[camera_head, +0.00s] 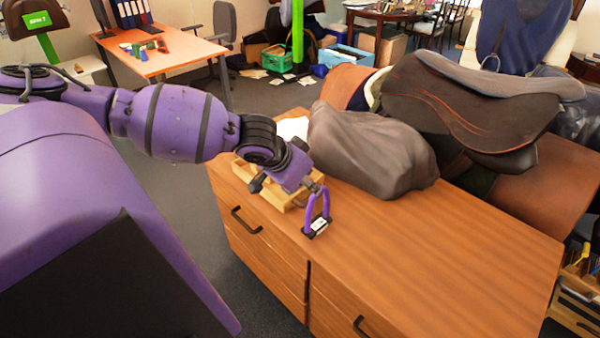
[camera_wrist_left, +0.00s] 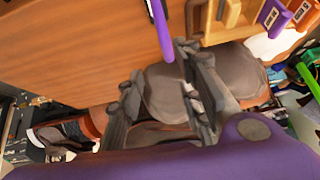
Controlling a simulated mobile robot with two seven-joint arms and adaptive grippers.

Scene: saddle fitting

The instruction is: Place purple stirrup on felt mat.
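The purple stirrup (camera_head: 326,203) stands upright on the wooden chest top near its front-left edge, its pale tread at the bottom. My left gripper (camera_head: 314,186) is at the top of its arch. In the left wrist view, the stirrup (camera_wrist_left: 159,28) shows as a thin purple bar reaching between the spread fingers of the left gripper (camera_wrist_left: 160,62). It lies close to the right finger, with a gap to the left one; contact is unclear. I cannot identify the felt mat. A white flat piece (camera_head: 292,127) lies behind, partly hidden. My right gripper is out of view.
A wooden box (camera_head: 282,195) is beside the stirrup, partly behind my left arm. A grey draped lump (camera_head: 372,152) covers the chest's back middle. A dark saddle (camera_head: 470,110) sits behind it. The right front of the chest top (camera_head: 440,260) is clear.

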